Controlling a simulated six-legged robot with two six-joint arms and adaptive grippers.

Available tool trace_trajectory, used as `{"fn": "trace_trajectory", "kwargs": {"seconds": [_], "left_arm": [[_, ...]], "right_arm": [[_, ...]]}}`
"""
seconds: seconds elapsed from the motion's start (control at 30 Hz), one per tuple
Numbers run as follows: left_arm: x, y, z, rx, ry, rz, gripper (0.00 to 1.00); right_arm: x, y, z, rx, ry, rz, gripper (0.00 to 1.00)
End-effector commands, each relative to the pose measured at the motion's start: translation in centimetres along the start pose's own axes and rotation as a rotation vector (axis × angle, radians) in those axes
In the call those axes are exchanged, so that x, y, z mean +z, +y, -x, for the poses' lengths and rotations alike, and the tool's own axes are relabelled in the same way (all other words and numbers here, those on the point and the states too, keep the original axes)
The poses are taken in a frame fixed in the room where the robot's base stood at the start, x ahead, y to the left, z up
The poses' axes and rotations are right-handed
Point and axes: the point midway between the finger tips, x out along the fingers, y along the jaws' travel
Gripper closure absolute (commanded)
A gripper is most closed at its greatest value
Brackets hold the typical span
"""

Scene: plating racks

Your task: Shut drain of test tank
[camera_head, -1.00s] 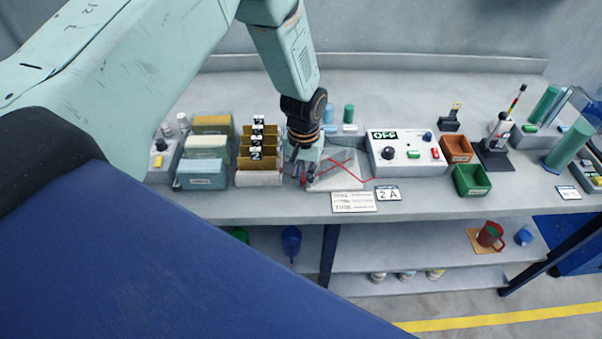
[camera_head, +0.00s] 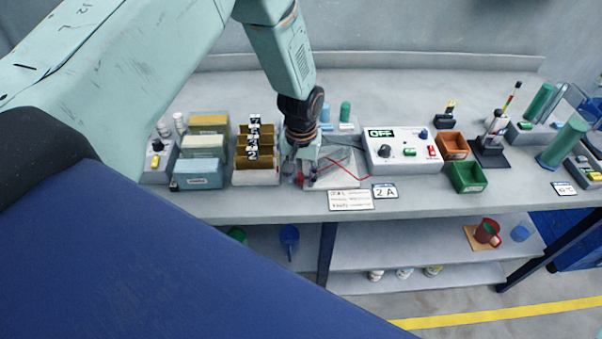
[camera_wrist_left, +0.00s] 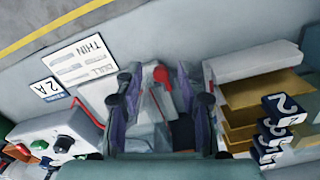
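What looks like the test tank (camera_head: 342,177), a pale, low, clear-sided box with red leads, stands near the front edge of the bench. My left gripper (camera_head: 300,177) points down at its left side and hides part of it. In the left wrist view my left gripper (camera_wrist_left: 160,82) is open, its two dark fingers well apart. A red round-ended handle (camera_wrist_left: 161,75), perhaps the drain's, shows between the fingertips. I see no finger closed on it; its depth relative to the tips is unclear. My right gripper is not in view.
A rack of numbered brown plates (camera_head: 256,160) stands close left of the gripper. A white control box (camera_head: 402,152) reading OFF stands to the right, with orange (camera_head: 453,146) and green (camera_head: 467,177) bins beyond. A 2 A label (camera_head: 384,191) lies in front.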

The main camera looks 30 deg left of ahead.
Motion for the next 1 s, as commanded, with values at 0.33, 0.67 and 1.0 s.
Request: {"fn": "trace_trajectory", "kwargs": {"seconds": [0.33, 0.67, 1.0], "left_arm": [[-0.1, 0.0, 1.7, 0.000, 0.001, 0.000, 0.61], [-0.1, 0.0, 8.3, 0.001, 0.003, 0.000, 0.61], [0.0, 0.0, 11.9, 0.000, -0.001, 0.000, 0.61]], "right_arm": [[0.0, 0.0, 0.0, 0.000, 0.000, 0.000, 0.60], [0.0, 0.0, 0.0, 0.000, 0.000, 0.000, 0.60], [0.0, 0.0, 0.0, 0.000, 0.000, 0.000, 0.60]]}}
